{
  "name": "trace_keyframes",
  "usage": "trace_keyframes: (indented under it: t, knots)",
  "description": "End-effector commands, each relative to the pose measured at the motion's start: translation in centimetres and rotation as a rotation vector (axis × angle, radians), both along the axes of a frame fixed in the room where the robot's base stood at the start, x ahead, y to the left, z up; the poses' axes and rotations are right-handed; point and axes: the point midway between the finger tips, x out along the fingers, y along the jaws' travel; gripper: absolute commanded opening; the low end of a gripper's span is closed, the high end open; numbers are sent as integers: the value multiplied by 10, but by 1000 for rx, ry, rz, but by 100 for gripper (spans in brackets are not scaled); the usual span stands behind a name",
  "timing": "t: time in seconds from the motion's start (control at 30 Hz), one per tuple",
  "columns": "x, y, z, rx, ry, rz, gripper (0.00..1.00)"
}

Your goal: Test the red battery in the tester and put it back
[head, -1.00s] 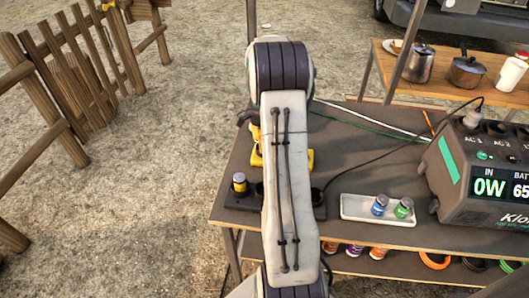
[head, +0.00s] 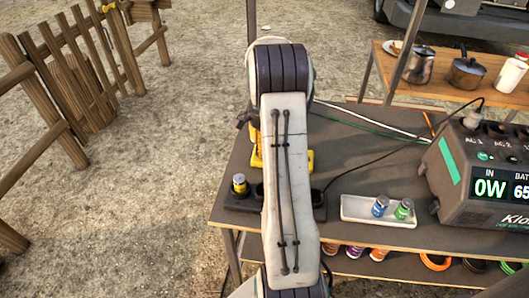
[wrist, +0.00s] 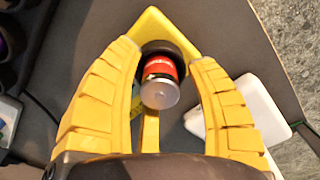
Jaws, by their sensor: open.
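The red battery (wrist: 161,75) shows in the wrist view, with its silver end towards the camera. It stands in a dark round seat on the yellow tester (wrist: 152,22). My gripper (wrist: 166,58) is open, with one yellow finger on each side of the battery and gaps showing between them. In the head view my arm hides the battery and most of the tester, whose yellow edge (head: 310,160) shows beside it. A dark battery holder (head: 232,201) with a yellow battery (head: 239,184) stands at the table's left front, partly behind my arm.
A white tray (head: 372,219) holds a blue battery (head: 379,206) and a green battery (head: 404,209). A grey power station (head: 465,190) stands at the right, with a dark cable crossing the table. Pots stand on a wooden table behind.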

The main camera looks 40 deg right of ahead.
Motion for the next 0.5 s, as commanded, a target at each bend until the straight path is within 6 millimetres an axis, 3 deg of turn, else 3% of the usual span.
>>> trace_keyframes:
  t: [0.17, 0.5]
  knots:
    - [1, -1, 13, -3, -3, 0, 52]
    - [1, -1, 69, -4, -4, 0, 52]
